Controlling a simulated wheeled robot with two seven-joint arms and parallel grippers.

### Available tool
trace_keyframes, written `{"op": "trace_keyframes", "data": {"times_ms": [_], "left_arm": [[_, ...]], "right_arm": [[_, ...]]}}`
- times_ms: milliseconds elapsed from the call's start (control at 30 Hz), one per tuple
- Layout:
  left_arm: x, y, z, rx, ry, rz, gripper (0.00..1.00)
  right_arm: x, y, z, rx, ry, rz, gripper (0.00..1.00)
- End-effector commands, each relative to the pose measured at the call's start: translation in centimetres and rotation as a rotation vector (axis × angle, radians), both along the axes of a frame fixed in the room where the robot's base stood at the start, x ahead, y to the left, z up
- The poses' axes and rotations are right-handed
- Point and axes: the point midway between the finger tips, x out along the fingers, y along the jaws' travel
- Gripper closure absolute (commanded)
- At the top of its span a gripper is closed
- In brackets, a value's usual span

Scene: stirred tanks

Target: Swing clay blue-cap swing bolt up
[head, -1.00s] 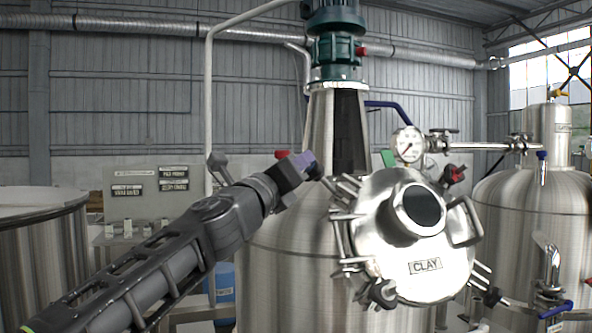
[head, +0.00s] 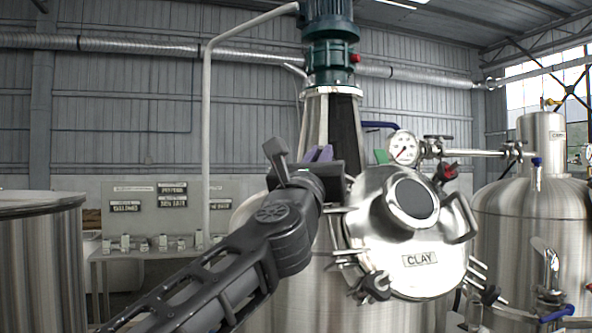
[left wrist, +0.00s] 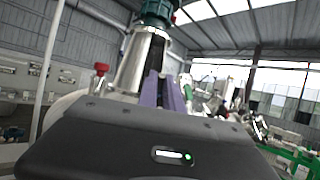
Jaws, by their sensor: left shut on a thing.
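The clay tank's round steel lid (head: 372,232) faces me right of centre in the head view, with its CLAY label (head: 420,259) and swing bolts around the rim. My left gripper (head: 318,154) is at the lid's upper left, purple fingers pointing up and away. Its fingers (left wrist: 165,92) stand close together in the left wrist view. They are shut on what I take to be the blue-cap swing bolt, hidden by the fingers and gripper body. A red-cap bolt (head: 450,172) stands at the lid's upper right. My right gripper is not in view.
A pressure gauge (head: 403,148) and a steel pipe sit just above the lid. The green motor (head: 331,55) rises over the tank. Another steel tank (head: 535,220) stands at the right, and an open vat (head: 38,255) at the left. A lid handle (head: 462,218) juts out at the right.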

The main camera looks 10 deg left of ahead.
Motion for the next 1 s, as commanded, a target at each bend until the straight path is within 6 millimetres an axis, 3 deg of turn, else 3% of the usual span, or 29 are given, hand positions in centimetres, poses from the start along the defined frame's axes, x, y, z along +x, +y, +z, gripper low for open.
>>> {"op": "trace_keyframes", "data": {"times_ms": [200, 500, 1000], "left_arm": [[-0.5, -2.9, -1.2, 0.135, -0.078, 0.119, 1.00], [-0.8, -5.2, -2.1, 0.299, -0.173, 0.281, 1.00], [-0.6, -6.8, -2.9, 0.313, -0.177, 0.288, 1.00]], "right_arm": [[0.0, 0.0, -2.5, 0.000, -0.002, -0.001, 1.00], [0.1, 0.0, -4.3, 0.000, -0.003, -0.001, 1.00], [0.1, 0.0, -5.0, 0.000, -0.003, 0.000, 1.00]]}}
